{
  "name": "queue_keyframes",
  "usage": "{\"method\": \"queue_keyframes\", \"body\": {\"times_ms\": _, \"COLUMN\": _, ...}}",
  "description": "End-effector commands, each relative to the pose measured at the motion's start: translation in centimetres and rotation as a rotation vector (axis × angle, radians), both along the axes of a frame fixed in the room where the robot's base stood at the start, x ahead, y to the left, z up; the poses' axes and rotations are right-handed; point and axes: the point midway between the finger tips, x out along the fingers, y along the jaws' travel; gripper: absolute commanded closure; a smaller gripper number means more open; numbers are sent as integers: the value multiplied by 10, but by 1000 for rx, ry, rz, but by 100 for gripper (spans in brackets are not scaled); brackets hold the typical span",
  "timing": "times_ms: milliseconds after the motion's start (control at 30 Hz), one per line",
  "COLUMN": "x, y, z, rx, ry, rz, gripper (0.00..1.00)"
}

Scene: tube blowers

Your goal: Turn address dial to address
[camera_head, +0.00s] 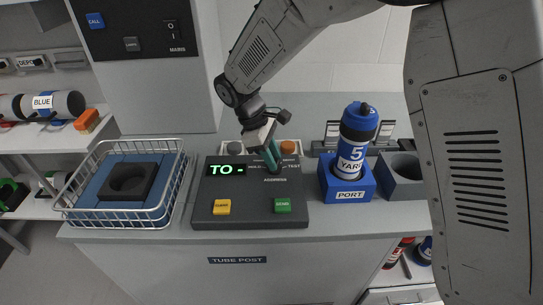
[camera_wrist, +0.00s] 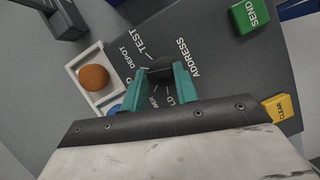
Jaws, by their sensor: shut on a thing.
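The address dial (camera_wrist: 160,64) is a dark knob on the grey control panel (camera_head: 245,216), with labels such as TEST and DEPOT around it and ADDRESS beside it. My gripper (camera_wrist: 160,76) has teal fingers shut on the dial, one on each side, in the wrist view. In the head view my gripper (camera_head: 271,155) reaches down to the panel's upper right and mostly hides the dial. The green display (camera_head: 227,170) reads "TO -". The dial's pointer is too hidden to tell which label it faces.
A yellow button (camera_head: 221,207) and a green SEND button (camera_head: 283,205) sit low on the panel. A wire basket (camera_head: 166,216) stands left. A blue PORT (camera_head: 350,195) holds a blue-capped tube (camera_head: 355,140) at right. An orange button (camera_wrist: 94,77) is behind the panel.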

Motion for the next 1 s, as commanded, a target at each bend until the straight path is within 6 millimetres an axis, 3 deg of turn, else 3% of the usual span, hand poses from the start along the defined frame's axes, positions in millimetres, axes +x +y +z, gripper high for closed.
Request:
{"method": "queue_keyframes", "body": {"times_ms": 600, "x": 4, "y": -5, "z": 1, "rx": 3, "ry": -2, "rz": -582, "gripper": 93}}
{"method": "queue_keyframes", "body": {"times_ms": 1000, "x": 3, "y": -7, "z": 1, "rx": 3, "ry": -2, "rz": -856, "gripper": 93}}
